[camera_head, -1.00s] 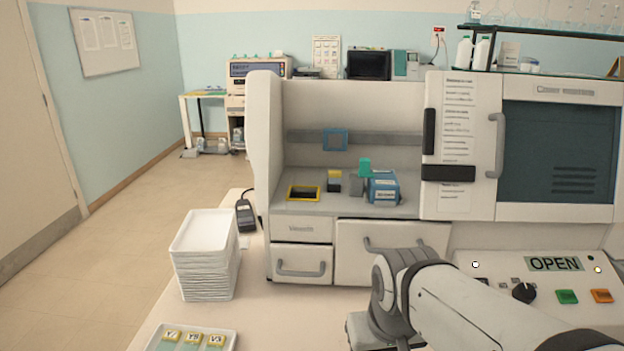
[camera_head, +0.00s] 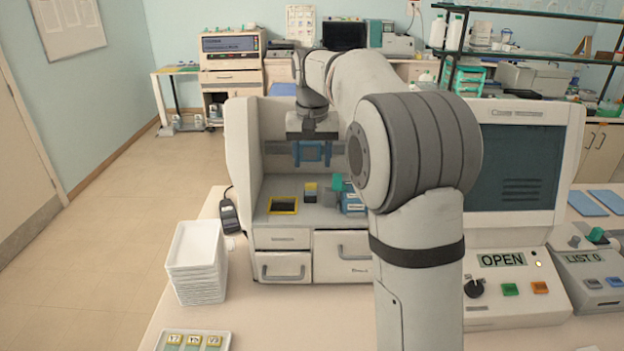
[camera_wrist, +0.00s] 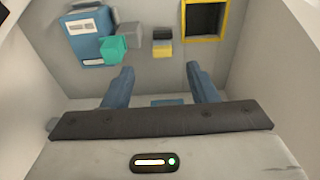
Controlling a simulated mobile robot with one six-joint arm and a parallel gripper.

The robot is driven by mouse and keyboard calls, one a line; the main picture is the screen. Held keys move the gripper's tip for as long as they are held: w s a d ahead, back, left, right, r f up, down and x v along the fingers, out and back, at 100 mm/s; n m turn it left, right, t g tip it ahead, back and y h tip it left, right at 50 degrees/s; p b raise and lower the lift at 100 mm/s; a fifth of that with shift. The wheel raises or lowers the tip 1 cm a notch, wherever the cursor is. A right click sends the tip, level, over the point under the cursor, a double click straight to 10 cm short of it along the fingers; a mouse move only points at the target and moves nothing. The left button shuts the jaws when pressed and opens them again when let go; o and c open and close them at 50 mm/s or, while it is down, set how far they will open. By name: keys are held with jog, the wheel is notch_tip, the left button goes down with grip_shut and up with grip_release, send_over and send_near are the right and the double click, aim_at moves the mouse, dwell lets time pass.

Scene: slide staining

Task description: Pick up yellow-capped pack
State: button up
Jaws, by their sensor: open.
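A small yellow-capped pack (camera_head: 311,188) with a dark body stands on the floor of the instrument's open bay, right of a yellow-framed dark opening. In the wrist view the pack (camera_wrist: 162,42) shows its yellow and black parts, ahead of my fingers and roughly centred between them. My gripper (camera_head: 312,158) hangs in the bay above and behind the pack in the head view, apart from it. Its blue fingers are open and empty in the wrist view (camera_wrist: 161,80). A blue frame on the back wall is partly behind the fingers.
A teal-capped grey block (camera_wrist: 115,47) and a blue box (camera_wrist: 92,38) stand beside the pack. The yellow-framed opening (camera_wrist: 204,18) is on its other side. Bay walls enclose the space. A white tray stack (camera_head: 195,262) and a tray of yellow-labelled items (camera_head: 170,342) are outside.

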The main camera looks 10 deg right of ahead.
aim_at(311, 184)
jog(key=shift+w+f, duration=0.2)
jog(key=shift+w, duration=0.4)
jog(key=f+p, duration=0.2)
jog(key=f, duration=0.5)
jog(key=shift+w, duration=0.2)
jog(key=shift+c, duration=0.2)
jog(key=c, duration=1)
